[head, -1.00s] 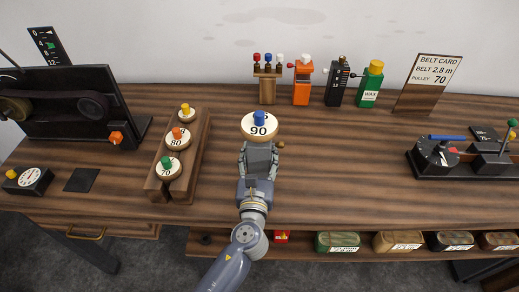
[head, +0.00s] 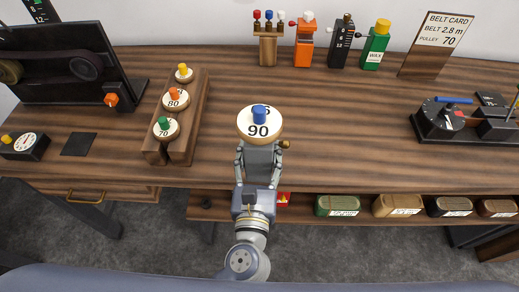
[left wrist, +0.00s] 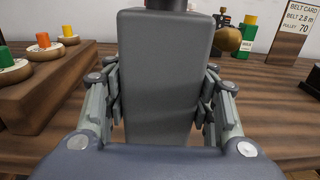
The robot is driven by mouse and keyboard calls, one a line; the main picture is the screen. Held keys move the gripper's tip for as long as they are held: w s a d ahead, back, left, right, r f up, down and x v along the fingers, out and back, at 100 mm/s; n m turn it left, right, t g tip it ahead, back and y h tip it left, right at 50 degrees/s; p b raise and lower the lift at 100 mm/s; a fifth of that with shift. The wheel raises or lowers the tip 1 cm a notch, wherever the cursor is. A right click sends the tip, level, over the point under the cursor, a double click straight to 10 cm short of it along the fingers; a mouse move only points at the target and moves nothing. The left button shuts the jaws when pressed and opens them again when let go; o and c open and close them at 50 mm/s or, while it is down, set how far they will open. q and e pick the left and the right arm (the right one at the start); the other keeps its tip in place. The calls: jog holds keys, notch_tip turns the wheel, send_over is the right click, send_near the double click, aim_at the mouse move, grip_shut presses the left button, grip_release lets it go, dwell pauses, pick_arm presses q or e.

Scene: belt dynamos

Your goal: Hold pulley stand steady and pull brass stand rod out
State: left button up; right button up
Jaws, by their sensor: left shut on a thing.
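The pulley stand (head: 262,161) is an upright grey block, topped by a cream pulley disc (head: 243,129) marked 90 with a blue knob. It stands near the front edge of the bench. My left gripper (head: 260,160) is shut on it, with one finger on each side. In the left wrist view the grey block (left wrist: 168,75) fills the middle between the fingers. The brass stand rod (head: 286,144) shows as a round brass knob on the stand's right side, also in the left wrist view (left wrist: 229,40). Its shaft is mostly hidden. My right gripper is not in view.
A wooden rack (head: 190,125) with pulleys stands to the left, beyond a bare strip of bench. A black belt machine (head: 60,60) is at far left. Bottles and a belt card (head: 437,45) line the back. The bench right of the stand is clear up to a black device (head: 440,120).

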pick_arm(q)
jog(key=shift+w+r, duration=0.1)
jog(key=shift+r, duration=0.05)
jog(key=shift+w+f+p, duration=0.2)
jog(key=shift+w+p, duration=0.1)
jog(key=shift+w, duration=0.9)
jog(key=shift+w+a+f+b, duration=0.1)
jog(key=shift+w+f, duration=0.45)
jog(key=shift+w, duration=1.7)
jog(key=shift+w+a+f+b, duration=0.1)
jog(key=shift+w+f, duration=0.45)
jog(key=shift+w, duration=1.7)
jog(key=shift+w+a+f+b, duration=0.1)
jog(key=shift+w+f, duration=0.45)
jog(key=shift+w, duration=1.7)
jog(key=shift+f, duration=0.15)
jog(key=shift+f+b, duration=0.3)
jog(key=shift+f, duration=0.15)
